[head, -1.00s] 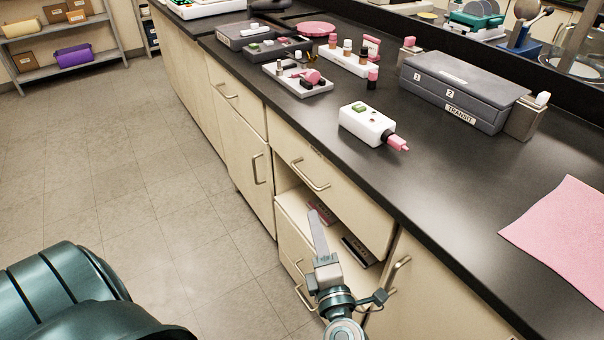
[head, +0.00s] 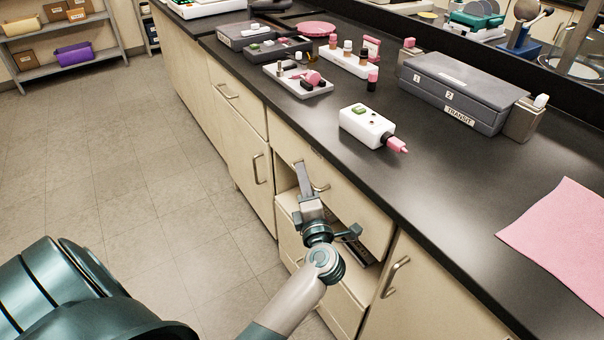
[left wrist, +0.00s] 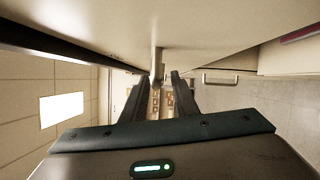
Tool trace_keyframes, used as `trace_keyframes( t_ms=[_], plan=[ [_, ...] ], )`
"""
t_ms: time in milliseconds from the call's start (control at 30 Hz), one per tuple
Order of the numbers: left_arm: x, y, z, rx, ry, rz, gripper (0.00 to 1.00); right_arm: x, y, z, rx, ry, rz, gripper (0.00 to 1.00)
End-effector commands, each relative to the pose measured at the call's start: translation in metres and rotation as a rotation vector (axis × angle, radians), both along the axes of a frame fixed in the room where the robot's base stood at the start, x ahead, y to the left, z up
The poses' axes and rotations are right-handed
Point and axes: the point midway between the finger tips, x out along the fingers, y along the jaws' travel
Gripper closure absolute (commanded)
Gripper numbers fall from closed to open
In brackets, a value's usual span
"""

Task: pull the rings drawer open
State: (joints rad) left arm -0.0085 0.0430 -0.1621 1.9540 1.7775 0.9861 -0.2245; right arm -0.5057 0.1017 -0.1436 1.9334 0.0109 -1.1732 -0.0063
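A cream drawer (head: 350,205) sits just under the black counter edge, with a bar handle (head: 322,187) on its front. It looks closed, and I cannot read a rings label on it. My left gripper (head: 303,180) is at this handle and hides part of it. In the left wrist view, the two dark fingers (left wrist: 161,76) are apart, with a metal handle bar (left wrist: 157,62) at the gap between their tips. Whether they touch the bar is unclear. My right gripper is not in view.
A cupboard handle (head: 396,276) projects at right, another (head: 258,168) at left. The counter (head: 440,190) above holds a white device (head: 367,126), a grey transit box (head: 462,88) and a pink sheet (head: 565,235). The floor at left is clear.

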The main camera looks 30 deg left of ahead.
Motion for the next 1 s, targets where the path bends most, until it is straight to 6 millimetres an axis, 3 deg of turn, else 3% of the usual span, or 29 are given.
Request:
trace_keyframes(
  t_ms=[500, 533, 633, 1000],
  plan=[
    [0.011, 0.011, 0.001, -0.001, -0.001, 0.000, 0.73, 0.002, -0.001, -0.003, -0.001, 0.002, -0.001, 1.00],
    [0.011, 0.011, 0.001, -0.001, -0.001, 0.000, 0.75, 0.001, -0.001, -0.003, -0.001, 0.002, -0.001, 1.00],
    [0.011, 0.011, 0.001, -0.001, -0.001, 0.000, 0.99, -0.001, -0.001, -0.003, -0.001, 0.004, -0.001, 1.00],
    [0.011, 0.011, 0.001, -0.001, 0.000, 0.000, 1.00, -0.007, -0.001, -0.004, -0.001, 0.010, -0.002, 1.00]
  ],
)
